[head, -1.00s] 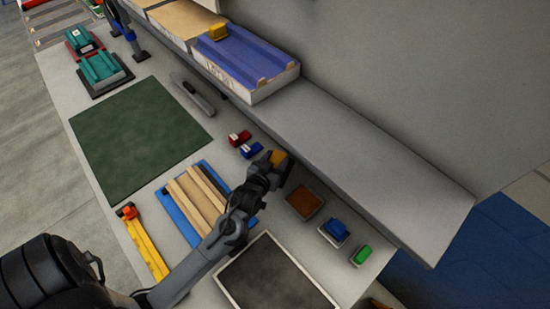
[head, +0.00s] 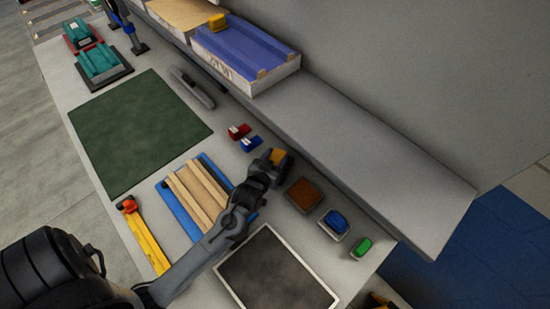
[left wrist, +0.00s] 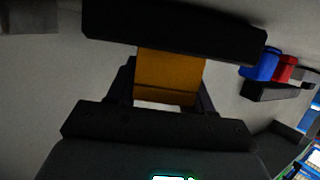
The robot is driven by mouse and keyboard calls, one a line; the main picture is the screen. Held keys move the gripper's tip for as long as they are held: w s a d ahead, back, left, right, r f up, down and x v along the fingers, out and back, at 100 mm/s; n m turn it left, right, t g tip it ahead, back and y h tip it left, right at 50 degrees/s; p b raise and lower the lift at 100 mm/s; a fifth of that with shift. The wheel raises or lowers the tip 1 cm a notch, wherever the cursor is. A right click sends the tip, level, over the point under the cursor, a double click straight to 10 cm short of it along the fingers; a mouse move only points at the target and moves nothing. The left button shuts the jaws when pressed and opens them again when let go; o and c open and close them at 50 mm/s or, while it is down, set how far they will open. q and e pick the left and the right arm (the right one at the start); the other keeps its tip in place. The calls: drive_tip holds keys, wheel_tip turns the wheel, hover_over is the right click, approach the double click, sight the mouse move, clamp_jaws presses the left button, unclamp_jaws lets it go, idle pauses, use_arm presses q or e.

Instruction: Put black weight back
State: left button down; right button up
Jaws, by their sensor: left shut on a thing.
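My left gripper (head: 268,164) is low near the shelf's front edge, right of the small red and blue blocks. It is shut on a yellow-orange block (left wrist: 168,75), which sits between its two dark fingers in the left wrist view. The block's yellow top also shows in the head view (head: 279,156). Dark parts flank the block; I cannot tell whether they belong to it. I cannot pick out a separate black weight with certainty. I cannot tell whether the held block touches the table. My right gripper is not in view.
A red block (head: 238,131) and a blue block (head: 251,144) lie close by. A brown block (head: 303,195), a blue piece (head: 335,221) and a green piece (head: 361,246) line the table to the right. The grey shelf (head: 370,150) overhangs behind. A dark framed panel (head: 275,270) lies in front.

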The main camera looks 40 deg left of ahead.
use_arm(q)
drive_tip(key=shift+r, duration=0.15)
drive_tip(key=shift+c, duration=2.2)
unclamp_jaws()
drive_tip(key=shift+f, duration=0.3)
drive_tip(key=shift+r, duration=0.15)
drive_tip(key=shift+r+p+v, duration=0.2)
drive_tip(key=shift+r+v, duration=0.05)
drive_tip(key=shift+v, duration=1.7)
drive_tip(key=shift+r+p+v, duration=0.2)
drive_tip(key=shift+r+v, duration=0.05)
drive_tip(key=shift+v, duration=1.7)
drive_tip(key=shift+w, duration=0.2)
